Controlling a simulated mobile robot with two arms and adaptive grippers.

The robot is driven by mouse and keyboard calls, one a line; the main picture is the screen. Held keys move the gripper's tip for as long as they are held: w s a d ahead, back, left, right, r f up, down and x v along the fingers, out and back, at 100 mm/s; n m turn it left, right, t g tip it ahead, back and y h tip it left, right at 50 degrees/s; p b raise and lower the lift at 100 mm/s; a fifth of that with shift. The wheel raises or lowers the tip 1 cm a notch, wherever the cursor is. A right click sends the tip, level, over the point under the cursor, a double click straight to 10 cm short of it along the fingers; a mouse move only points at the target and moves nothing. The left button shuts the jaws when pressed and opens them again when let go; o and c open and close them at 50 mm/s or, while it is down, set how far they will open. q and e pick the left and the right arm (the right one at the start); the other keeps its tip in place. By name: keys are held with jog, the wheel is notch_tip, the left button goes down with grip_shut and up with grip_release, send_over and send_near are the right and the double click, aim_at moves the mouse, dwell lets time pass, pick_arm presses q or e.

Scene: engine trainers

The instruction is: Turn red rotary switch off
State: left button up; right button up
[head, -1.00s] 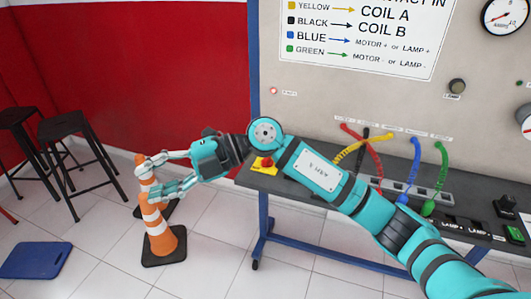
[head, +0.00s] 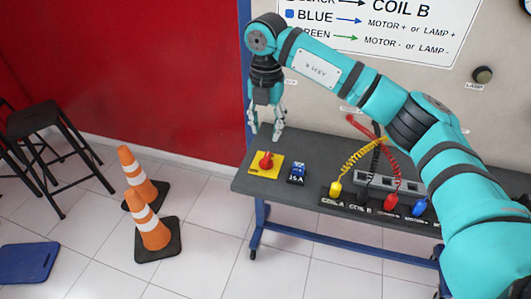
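The red rotary switch (head: 266,161) sits on a yellow square plate (head: 257,170) at the left end of the grey bench top. My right gripper (head: 266,131) points down above and just behind the switch in the picture, apart from it. Its two fingers are spread, with nothing between them. The switch's knob is in plain view, but its exact turn angle is too small to tell. My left gripper is not in view.
A blue switch marked 15 A (head: 297,173) stands right beside the yellow plate. Coil terminals with coiled yellow, black and red leads (head: 362,152) are farther right. The back panel (head: 330,90) rises behind. Orange cones (head: 150,228) and a stool (head: 45,135) stand left.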

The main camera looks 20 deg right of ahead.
aim_at(266, 158)
notch_tip(266, 158, down, 7)
jog(key=shift+f+p, duration=0.15)
jog(key=shift+p, duration=0.4)
notch_tip(266, 158, down, 2)
jog(key=shift+w+f, duration=0.1)
jog(key=shift+f, duration=0.45)
jog(key=c, duration=0.7)
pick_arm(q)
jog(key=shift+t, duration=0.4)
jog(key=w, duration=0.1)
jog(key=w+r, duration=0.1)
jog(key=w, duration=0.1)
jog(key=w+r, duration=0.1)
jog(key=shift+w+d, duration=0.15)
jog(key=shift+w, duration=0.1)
pick_arm(e)
grip_shut()
